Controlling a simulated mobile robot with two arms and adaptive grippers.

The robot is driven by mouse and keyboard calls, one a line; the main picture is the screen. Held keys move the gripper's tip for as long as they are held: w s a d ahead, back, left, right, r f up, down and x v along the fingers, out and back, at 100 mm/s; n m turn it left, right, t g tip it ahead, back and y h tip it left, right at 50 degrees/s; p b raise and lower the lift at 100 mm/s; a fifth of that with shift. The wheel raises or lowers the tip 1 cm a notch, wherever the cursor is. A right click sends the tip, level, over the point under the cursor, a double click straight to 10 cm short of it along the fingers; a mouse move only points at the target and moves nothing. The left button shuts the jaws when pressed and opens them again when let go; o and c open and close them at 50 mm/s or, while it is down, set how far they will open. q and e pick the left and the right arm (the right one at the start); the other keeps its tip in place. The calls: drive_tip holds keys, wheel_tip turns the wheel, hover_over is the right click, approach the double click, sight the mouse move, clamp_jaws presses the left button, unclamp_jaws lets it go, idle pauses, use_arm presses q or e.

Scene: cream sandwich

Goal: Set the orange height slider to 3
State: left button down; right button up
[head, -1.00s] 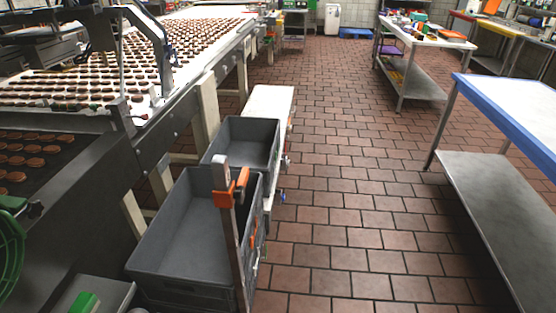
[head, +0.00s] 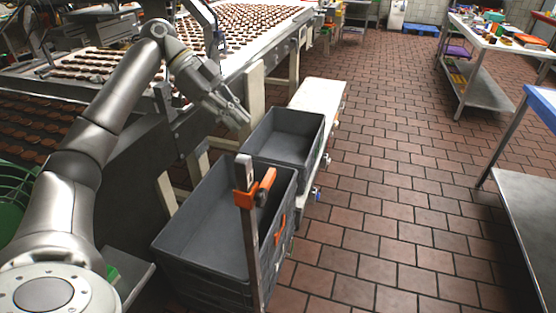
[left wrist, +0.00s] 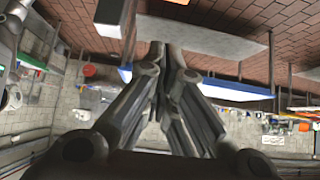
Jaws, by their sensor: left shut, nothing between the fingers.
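The orange height slider (head: 245,199) sits near the top of an upright metal post (head: 251,250) in the head view, with an orange knob (head: 266,184) on its right side. No scale numbers are readable on the post. My left gripper (head: 243,121) is shut and empty. In the picture it is above the post's top, in front of the conveyor's side and left of the farther grey crate; it appears apart from the slider. In the left wrist view the shut fingers (left wrist: 165,50) show, but I cannot make out the slider there. My right gripper is not in view.
A near grey crate (head: 181,246) and a farther grey crate (head: 260,150) stand beside the post. The conveyor (head: 226,75) with many biscuits runs along the left. A blue-edged table (head: 541,100) stands at the right. The tiled floor (head: 400,200) between is clear.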

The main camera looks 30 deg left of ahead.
use_arm(q)
drive_tip(key=p, duration=0.2)
hover_over(266, 176)
wheel_tip(266, 176, down, 7)
drive_tip(key=shift+d+f, duration=0.1)
wheel_tip(266, 176, down, 2)
drive_tip(key=shift+f, duration=0.1)
drive_tip(key=shift+a+f, duration=0.2)
drive_tip(key=shift+f, duration=0.5)
drive_tip(key=shift+f, duration=0.1)
wheel_tip(266, 176, down, 22)
drive_tip(key=b, duration=1.1)
drive_tip(key=shift+r, duration=0.2)
